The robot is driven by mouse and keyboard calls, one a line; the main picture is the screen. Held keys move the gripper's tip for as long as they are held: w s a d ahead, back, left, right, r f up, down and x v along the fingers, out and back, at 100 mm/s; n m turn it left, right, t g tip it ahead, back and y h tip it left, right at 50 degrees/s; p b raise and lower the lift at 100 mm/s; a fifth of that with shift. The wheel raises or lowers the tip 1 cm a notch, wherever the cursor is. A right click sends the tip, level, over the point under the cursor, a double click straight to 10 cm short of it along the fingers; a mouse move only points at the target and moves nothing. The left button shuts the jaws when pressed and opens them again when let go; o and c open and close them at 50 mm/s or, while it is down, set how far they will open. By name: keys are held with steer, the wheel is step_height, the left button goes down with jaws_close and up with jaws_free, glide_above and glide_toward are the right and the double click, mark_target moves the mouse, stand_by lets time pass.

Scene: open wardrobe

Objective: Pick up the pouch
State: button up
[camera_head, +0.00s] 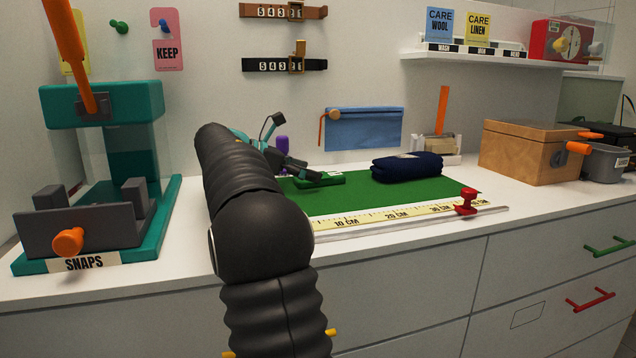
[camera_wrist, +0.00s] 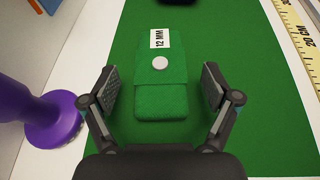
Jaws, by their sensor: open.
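A green pouch (camera_wrist: 161,95) with a pale round snap and a "12 MM" label lies flat on the green mat (camera_wrist: 240,120). In the head view the pouch (camera_head: 327,181) shows only in part, behind my arm and gripper. My gripper (camera_wrist: 160,82) is open above it. In the wrist view one finger stands on each side of the pouch, with mat showing between each finger and the pouch. In the head view my gripper (camera_head: 296,166) is over the mat's left part, and my black arm hides some of the mat.
A purple object (camera_wrist: 45,115) stands just left of my gripper. A folded navy cloth (camera_head: 407,167) lies on the mat to the right. A ruler (camera_head: 390,217) with a red knob (camera_head: 466,201) runs along the front edge. A teal snap press (camera_head: 105,105) stands left; a wooden box (camera_head: 530,150) stands right.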

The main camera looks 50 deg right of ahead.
steer(key=shift+x, duration=1.6)
steer(key=shift+a+f, duration=0.1)
steer(key=c, duration=1.2)
